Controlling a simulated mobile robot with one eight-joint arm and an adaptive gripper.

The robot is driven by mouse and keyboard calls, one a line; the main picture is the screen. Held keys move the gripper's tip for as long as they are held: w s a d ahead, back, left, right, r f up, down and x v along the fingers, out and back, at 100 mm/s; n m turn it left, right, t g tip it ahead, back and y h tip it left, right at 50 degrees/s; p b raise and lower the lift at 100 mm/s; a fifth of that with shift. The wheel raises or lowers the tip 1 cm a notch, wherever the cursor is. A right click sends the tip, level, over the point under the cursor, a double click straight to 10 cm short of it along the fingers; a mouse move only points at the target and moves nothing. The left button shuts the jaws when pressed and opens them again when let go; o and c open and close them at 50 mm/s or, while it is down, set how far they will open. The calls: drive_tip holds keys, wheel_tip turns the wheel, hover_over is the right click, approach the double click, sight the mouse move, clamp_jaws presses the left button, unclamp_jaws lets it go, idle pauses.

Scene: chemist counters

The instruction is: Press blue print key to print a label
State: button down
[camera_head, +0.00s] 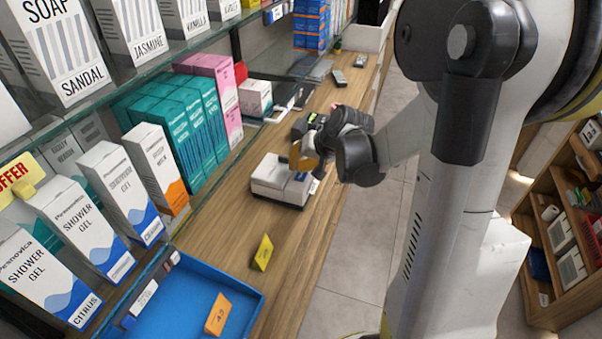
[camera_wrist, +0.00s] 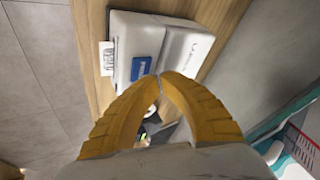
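The label printer (camera_head: 275,181) is a small white box on the wooden counter. It also shows in the wrist view (camera_wrist: 185,47). Its blue key (camera_wrist: 141,68) is a rectangle with white lettering on the printer's top. A white slip with dark marks (camera_wrist: 106,58) shows at the printer's left edge in the wrist view. My gripper (camera_wrist: 158,77) has yellow fingers whose tips meet, with nothing between them. The tips appear right beside the blue key's corner; I cannot tell whether they touch it. In the head view my gripper (camera_head: 301,160) is over the printer.
A yellow tag (camera_head: 263,252) stands on the counter nearer the camera, by a blue tray (camera_head: 175,307) with an orange tag (camera_head: 218,314). Shelves of boxed goods (camera_head: 172,130) line the left side. A white box (camera_head: 256,97) stands behind the printer.

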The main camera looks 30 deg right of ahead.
sight(296, 175)
idle(0.3)
wheel_tip(296, 175, up, 5)
drive_tip(key=p, duration=0.4)
idle(0.8)
drive_tip(key=shift+s+a+r, duration=0.15)
drive_tip(key=shift+a, duration=0.2)
drive_tip(key=s+a+r+n+h+b, duration=0.1)
drive_tip(key=s+a+r+n+b, duration=0.1)
drive_tip(key=s+a, duration=0.5)
drive_tip(key=s+a+r+n+b, duration=0.2)
drive_tip(key=s+a+n, duration=0.2)
drive_tip(key=s+a, duration=0.3)
drive_tip(key=s, duration=0.4)
drive_tip(key=shift+s+h, duration=0.3)
drive_tip(key=shift+h, duration=0.1)
drive_tip(key=shift+a, duration=0.1)
